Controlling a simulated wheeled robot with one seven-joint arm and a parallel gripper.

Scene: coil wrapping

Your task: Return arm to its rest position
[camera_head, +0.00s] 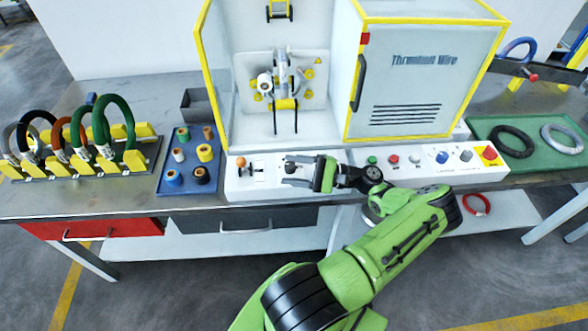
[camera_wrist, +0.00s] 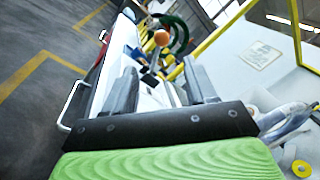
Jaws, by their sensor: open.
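My green arm reaches in from the bottom of the head view, with my gripper (camera_head: 290,171) over the white control panel (camera_head: 240,184). My gripper also shows in the wrist view (camera_wrist: 158,82), its two dark fingers apart with nothing between them. An orange ball knob (camera_head: 241,162) on a lever stands on the panel to the left of the fingertips. The knob also shows in the wrist view (camera_wrist: 161,37), ahead of the fingers and apart from them.
The wrapping machine (camera_head: 425,85) stands behind the panel, its left bay open. Coils on a rack (camera_head: 80,170) and a blue tray of spools (camera_head: 172,187) lie left. A green tray (camera_head: 483,127) holds two coils at right. Drawers (camera_head: 105,228) are below. Floor in front looks clear.

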